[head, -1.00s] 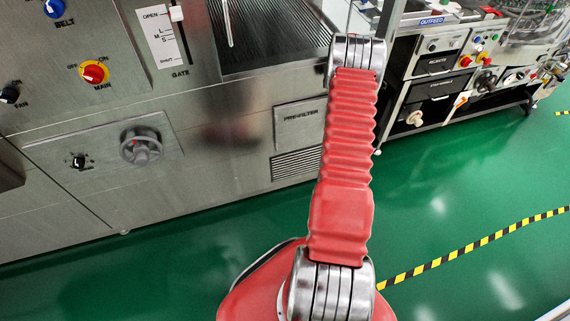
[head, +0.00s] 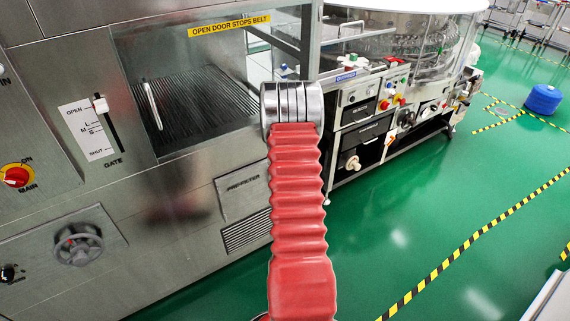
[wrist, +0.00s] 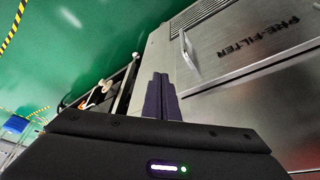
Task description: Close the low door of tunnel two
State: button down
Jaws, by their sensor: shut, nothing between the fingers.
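The low panel door marked PRE-FILTER (head: 238,196) is on the lower front of the steel machine, partly behind my arm in the head view. It fills the upper right of the wrist view (wrist: 265,45), tilted, with a pale upright handle (wrist: 188,50) near its edge. I cannot tell whether it stands slightly ajar. My gripper (wrist: 160,90) shows at the centre of the wrist view, its dark fingers together and empty, a little short of the handle in the picture. In the head view my gripper is hidden behind my arm.
A vent grille (head: 246,236) sits below the door. A glass window (head: 185,85) with a bar handle and a gate slider (head: 98,103) are above left. A handwheel (head: 78,244) is at lower left. Another machine (head: 365,130) stands behind.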

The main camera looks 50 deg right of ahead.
jog(key=shift+s+d+v, duration=0.1)
jog(key=shift+s+v, duration=0.05)
jog(key=shift+v, duration=0.55)
jog(key=shift+s+d+v, duration=0.1)
jog(key=shift+s+v, duration=0.05)
jog(key=shift+v, duration=0.55)
jog(key=shift+s, duration=0.1)
jog(key=s+a+f+n+g+y, duration=0.1)
jog(key=s+a+f+y, duration=0.1)
jog(key=s+a, duration=0.35)
jog(key=a+r+n, duration=0.3)
jog(key=a+r, duration=0.5)
jog(key=a, duration=0.6)
jog(key=a+r+n, duration=0.2)
jog(key=a+r, duration=0.6)
jog(key=a, duration=0.5)
jog(key=s+a+r+n+t, duration=0.1)
jog(key=s+a+r+n, duration=0.1)
jog(key=a, duration=0.6)
jog(key=s+a+r+n+t+y, duration=0.1)
jog(key=s+a+r+n+t, duration=0.1)
jog(key=s+a+r, duration=0.2)
jog(key=s+a+r+n+t, duration=0.1)
jog(key=s+a+r+n, duration=0.2)
jog(key=a+r, duration=0.4)
jog(key=s+a, duration=0.1)
jog(key=a, duration=0.5)
jog(key=shift+a+r+t+y, duration=0.2)
jog(key=shift+a+t+y, duration=0.2)
